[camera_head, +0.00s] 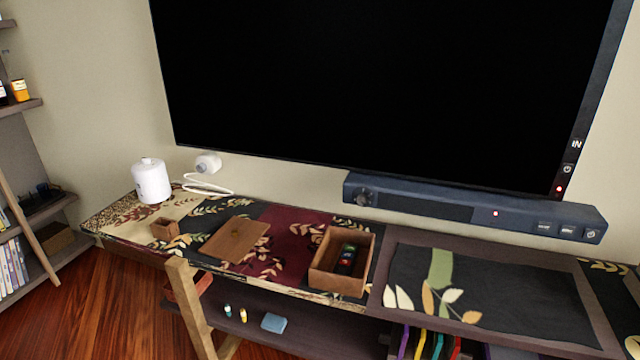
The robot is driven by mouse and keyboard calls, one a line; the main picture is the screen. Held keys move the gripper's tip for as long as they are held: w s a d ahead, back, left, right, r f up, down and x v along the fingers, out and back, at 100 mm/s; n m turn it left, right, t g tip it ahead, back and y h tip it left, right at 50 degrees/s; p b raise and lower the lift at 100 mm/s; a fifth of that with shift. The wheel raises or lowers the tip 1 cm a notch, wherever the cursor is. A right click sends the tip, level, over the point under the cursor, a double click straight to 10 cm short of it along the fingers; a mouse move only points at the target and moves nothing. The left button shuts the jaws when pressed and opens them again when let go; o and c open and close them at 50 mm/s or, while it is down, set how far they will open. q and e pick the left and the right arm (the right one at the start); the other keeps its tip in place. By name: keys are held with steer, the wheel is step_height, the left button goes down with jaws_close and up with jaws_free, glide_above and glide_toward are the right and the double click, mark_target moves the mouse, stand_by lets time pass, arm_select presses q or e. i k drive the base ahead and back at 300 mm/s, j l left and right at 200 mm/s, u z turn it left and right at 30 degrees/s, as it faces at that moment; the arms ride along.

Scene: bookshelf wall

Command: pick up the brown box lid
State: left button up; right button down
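A flat brown box lid (234,240) lies on the patterned table runner, left of the open brown box. The brown box (325,275) stands open on the table, with a small dark object with coloured buttons or marks (347,258) inside it. Neither of my grippers shows in the head view, so I cannot see whether they are open or shut.
A small brown pot-like box (165,229) and a white cylinder (151,181) stand left of the lid. A dark soundbar (470,208) and a large screen (380,90) are behind. A wooden post (190,305) rises at the table's front edge. Shelves (45,205) stand at far left.

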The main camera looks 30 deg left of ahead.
mark_target(232, 243)
steer(key=u, duration=1.55)
